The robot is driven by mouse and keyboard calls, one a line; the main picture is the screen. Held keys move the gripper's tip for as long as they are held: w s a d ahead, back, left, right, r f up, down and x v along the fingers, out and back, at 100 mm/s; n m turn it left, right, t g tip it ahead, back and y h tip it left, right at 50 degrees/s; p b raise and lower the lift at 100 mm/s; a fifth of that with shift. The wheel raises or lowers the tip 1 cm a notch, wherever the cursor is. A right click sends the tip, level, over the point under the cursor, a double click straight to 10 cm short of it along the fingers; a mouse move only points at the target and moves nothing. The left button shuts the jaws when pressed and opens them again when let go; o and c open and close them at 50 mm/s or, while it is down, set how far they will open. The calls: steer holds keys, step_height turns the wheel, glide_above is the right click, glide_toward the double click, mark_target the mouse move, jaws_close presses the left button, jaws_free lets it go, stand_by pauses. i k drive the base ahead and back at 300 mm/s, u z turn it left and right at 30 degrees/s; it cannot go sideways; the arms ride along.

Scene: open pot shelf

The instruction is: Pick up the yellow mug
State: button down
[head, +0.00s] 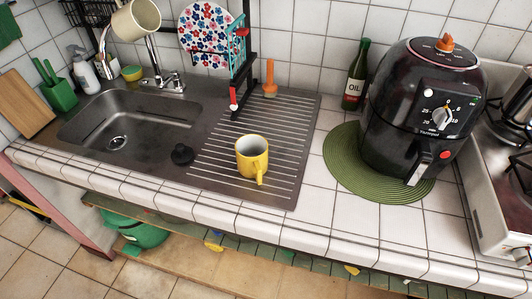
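The yellow mug (252,157) stands upright on the ribbed drainboard (222,168) to the right of the sink. Its inside is pale, and it looks empty from here. Its handle points toward the front edge of the counter. My gripper is not in view in the head picture.
A black sink plug (182,154) lies left of the mug. Behind it are an orange-handled tool (270,80) and a dark dish rack (240,75). A black air fryer (418,110) on a green mat (345,165) and an oil bottle (355,80) stand right. White tiles front the drainboard.

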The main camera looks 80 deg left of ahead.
mark_target(252, 151)
steer(key=u, duration=2.95)
